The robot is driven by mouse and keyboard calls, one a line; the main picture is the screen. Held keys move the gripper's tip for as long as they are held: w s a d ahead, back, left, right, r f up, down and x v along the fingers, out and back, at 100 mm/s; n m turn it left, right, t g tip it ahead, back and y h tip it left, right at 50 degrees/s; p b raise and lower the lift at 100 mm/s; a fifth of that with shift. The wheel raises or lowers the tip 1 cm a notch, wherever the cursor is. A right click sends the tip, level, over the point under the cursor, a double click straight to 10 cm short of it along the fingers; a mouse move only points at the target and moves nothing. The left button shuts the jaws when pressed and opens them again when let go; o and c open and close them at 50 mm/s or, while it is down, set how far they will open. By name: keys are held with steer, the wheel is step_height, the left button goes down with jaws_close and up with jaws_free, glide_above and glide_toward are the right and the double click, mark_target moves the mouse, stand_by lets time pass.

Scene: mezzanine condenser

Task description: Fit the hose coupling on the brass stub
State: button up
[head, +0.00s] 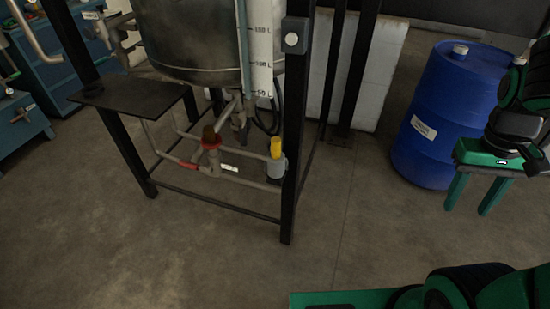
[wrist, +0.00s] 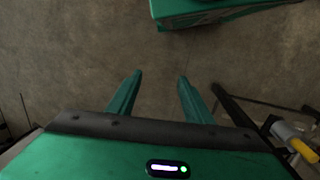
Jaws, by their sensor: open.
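My gripper (head: 465,209) hangs at the right in the head view, in front of the blue drum. Its two green fingers are apart and empty, with bare floor between them in the wrist view (wrist: 160,76). A yellow piece (head: 276,147) stands upright in a grey cup (head: 277,167) by the frame's front right post; it may be the hose coupling. Both also show at the right edge of the wrist view, the yellow piece (wrist: 304,151) and the grey cup (wrist: 285,133). A reddish-brown fitting (head: 211,138) sits on the pipes under the tank. I cannot make out the brass stub for sure.
A steel tank (head: 190,40) with a level scale (head: 262,55) hangs in a black frame (head: 293,150). A dark shelf plate (head: 130,97) juts out at left. A blue drum (head: 445,115) stands at right. The floor (head: 200,250) in front is clear.

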steer(key=w+a+f+n+t+h, duration=0.3)
steer(key=w+a+f+n+h, duration=0.25)
steer(key=w+n, duration=0.35)
steer(key=w+a+f+n+t+h, duration=0.2)
steer(key=w+a+f+n+h, duration=0.3)
steer(key=w+n, duration=0.4)
steer(key=n+t+y, duration=1)
steer(key=n+t, duration=0.4)
steer(key=n, duration=0.7)
glide_toward(276, 153)
steer(key=w, duration=0.7)
steer(key=w+d, duration=0.1)
steer(key=w, duration=0.3)
steer(key=shift+w, duration=0.2)
jaws_close()
